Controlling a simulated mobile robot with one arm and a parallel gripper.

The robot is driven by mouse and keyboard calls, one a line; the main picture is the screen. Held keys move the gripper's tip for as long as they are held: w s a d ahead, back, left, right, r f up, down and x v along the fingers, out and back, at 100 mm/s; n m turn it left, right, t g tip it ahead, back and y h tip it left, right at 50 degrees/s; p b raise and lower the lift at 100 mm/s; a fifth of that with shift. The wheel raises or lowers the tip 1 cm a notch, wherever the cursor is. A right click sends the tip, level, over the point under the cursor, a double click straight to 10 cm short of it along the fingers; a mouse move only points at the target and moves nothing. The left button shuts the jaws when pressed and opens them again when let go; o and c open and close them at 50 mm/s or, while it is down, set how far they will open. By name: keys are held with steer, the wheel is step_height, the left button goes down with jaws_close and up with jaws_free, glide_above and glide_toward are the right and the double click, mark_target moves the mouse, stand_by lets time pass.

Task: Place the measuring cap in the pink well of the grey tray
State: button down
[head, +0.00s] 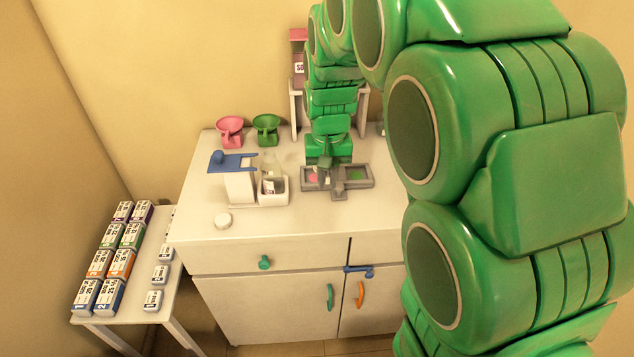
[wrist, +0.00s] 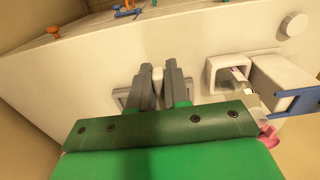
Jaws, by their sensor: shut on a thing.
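The grey tray (head: 368,184) lies on the counter, with a pink well (head: 312,177) at left and a green well (head: 357,175) at right. My gripper (head: 328,178) points down over the tray's middle, close to the right side of the pink well. In the wrist view my gripper (wrist: 158,84) is shut on a small white thing, apparently the measuring cap (wrist: 157,76). The tray's rim (wrist: 121,97) shows beside the fingers there. The fingers hide much of the cap, and I cannot tell its height above the tray.
A white holder with a clear bottle (head: 270,184) and a blue-topped white stand (head: 238,186) are left of the tray. A round white lid (head: 222,220) lies in front. Pink (head: 230,130) and green (head: 266,128) scoop-like dishes stand behind. The counter's front is mostly clear.

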steer(key=w, duration=0.1)
steer(key=w+f, duration=0.1)
steer(key=w, duration=0.1)
steer(key=w+f, duration=0.1)
steer(key=w, duration=0.1)
steer(key=shift+a+f, duration=0.15)
steer(key=shift+a, duration=0.2)
steer(key=w+f, duration=0.2)
steer(key=f, duration=0.1)
steer(key=w+f, duration=0.1)
steer(key=shift+w+a+f, duration=0.15)
steer(key=shift+w+a, duration=0.15)
steer(key=shift+w+f, duration=0.45)
steer(key=shift+f, duration=0.1)
steer(key=shift+w+a+f, duration=0.1)
steer(key=shift+w+f, duration=0.05)
steer(key=shift+f, duration=0.1)
steer(key=shift+w+f, duration=0.1)
steer(key=shift+f, duration=1.4)
steer(key=shift+f, duration=0.15)
steer(key=c, duration=1.1)
jaws_free()
